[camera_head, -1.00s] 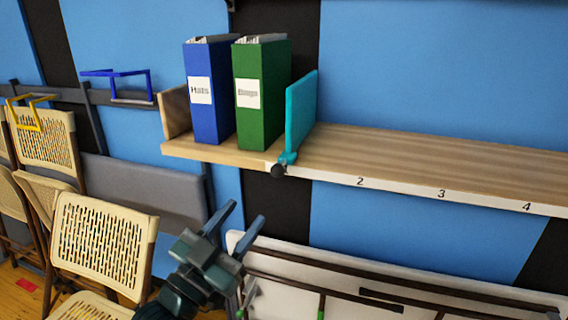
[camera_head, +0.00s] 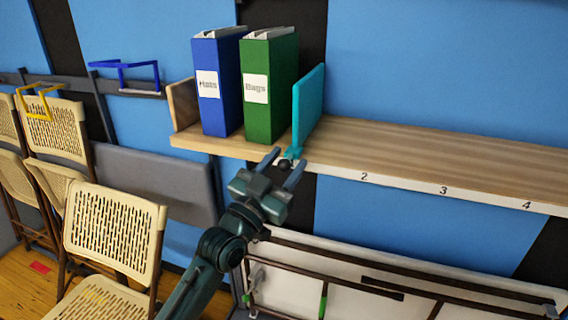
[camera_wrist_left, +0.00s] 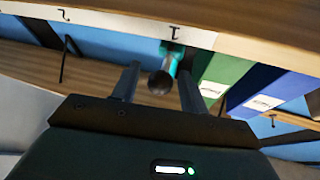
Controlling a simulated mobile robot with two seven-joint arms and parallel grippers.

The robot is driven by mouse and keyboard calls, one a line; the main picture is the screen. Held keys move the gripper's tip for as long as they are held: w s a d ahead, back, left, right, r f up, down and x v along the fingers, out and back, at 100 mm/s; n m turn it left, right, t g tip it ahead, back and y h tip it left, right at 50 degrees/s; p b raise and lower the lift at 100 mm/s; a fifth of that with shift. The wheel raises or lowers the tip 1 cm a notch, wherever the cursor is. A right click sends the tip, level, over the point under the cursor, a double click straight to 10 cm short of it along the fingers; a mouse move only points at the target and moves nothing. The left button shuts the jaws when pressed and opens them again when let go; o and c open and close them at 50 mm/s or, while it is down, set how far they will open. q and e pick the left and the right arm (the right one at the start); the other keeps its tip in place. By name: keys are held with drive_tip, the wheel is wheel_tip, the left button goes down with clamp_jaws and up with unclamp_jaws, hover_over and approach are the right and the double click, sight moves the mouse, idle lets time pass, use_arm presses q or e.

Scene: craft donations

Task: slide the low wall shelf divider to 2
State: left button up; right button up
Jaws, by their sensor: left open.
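The teal divider (camera_head: 308,108) stands upright on the low wall shelf (camera_head: 430,165), just right of the green binder. Its dark round knob (camera_head: 285,164) sticks out at the shelf's front edge, left of the printed 2 (camera_head: 364,177). My left gripper (camera_head: 287,163) is open, its two fingers pointing up toward the knob. In the left wrist view the knob (camera_wrist_left: 161,82) shows between the two fingertips, with no finger seen touching it. The wrist view also shows the shelf's front strip (camera_wrist_left: 150,24) upside down. My right gripper is not in view.
A blue binder (camera_head: 216,85) and a green binder (camera_head: 268,90) stand left of the divider. The shelf is empty to its right, past the 3 and 4 marks. Folded tables (camera_head: 330,265) lean below; tan chairs (camera_head: 112,235) stand at left.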

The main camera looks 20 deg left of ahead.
use_arm(q)
drive_tip(key=shift+c, duration=0.2)
clamp_jaws()
idle(0.3)
